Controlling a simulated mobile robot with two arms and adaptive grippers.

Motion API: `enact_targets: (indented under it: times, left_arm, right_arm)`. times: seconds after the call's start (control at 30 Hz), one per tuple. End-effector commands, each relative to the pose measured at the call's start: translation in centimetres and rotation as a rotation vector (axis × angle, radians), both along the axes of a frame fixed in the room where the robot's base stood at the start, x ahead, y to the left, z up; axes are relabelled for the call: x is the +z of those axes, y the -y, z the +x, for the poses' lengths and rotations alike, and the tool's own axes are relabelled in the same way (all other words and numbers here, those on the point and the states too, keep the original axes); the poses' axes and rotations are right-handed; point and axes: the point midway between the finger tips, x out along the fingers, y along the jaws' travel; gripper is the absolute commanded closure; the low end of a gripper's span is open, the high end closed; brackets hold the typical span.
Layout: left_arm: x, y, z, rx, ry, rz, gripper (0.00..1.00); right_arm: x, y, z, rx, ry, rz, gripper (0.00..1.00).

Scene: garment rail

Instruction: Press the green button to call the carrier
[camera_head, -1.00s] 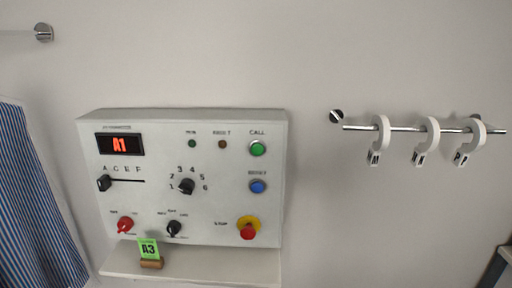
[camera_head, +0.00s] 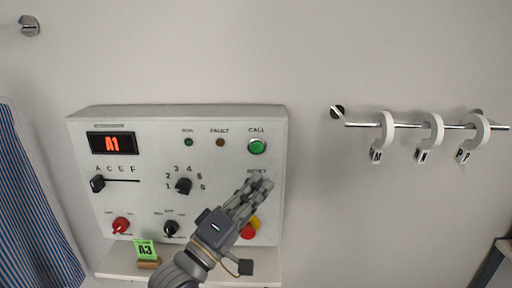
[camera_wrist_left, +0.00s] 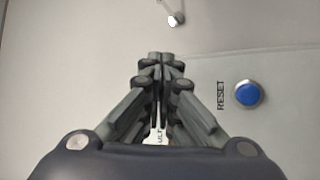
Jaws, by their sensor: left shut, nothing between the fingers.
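The green CALL button (camera_head: 257,147) is at the upper right of the white control panel (camera_head: 140,215). My left gripper (camera_head: 263,181) is shut and empty, in front of the panel and below the green button in the head view. It covers the blue RESET button there and part of the red stop knob (camera_head: 247,232) on its yellow base. In the left wrist view my left gripper (camera_wrist_left: 160,57) points up the picture, and the blue RESET button (camera_wrist_left: 247,93) shows to its right. The green button is not visible in that view. My right gripper is not in view.
A green A3 tag (camera_head: 146,249) stands on the ledge (camera_head: 115,262) below. A rail (camera_head: 405,126) with several white hooks is on the wall at right. Striped cloth (camera_head: 35,200) hangs at left.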

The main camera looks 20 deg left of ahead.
Motion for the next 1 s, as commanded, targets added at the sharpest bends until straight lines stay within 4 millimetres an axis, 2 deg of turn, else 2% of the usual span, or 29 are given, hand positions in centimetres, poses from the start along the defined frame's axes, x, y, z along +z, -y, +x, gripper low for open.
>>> enact_targets:
  times: [0.03, 0.17, 0.57, 0.77, 1.0]
  left_arm:
    - [0.9, 0.1, -0.4, -0.010, 0.016, -0.013, 1.00]
    - [1.9, 0.2, -0.9, -0.025, 0.032, -0.034, 1.00]
    - [1.9, 0.2, -0.8, -0.027, 0.033, -0.036, 1.00]
    - [1.8, -0.2, 0.8, -0.027, 0.034, -0.035, 1.00]
    - [1.7, -1.2, 4.2, -0.026, 0.033, -0.033, 1.00]
  right_arm:
    - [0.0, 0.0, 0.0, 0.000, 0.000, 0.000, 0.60]
    - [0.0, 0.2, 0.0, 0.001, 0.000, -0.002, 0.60]
    - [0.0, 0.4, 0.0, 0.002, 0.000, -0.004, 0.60]
    - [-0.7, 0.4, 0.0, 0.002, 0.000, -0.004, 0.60]
    - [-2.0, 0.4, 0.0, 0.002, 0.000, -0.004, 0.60]
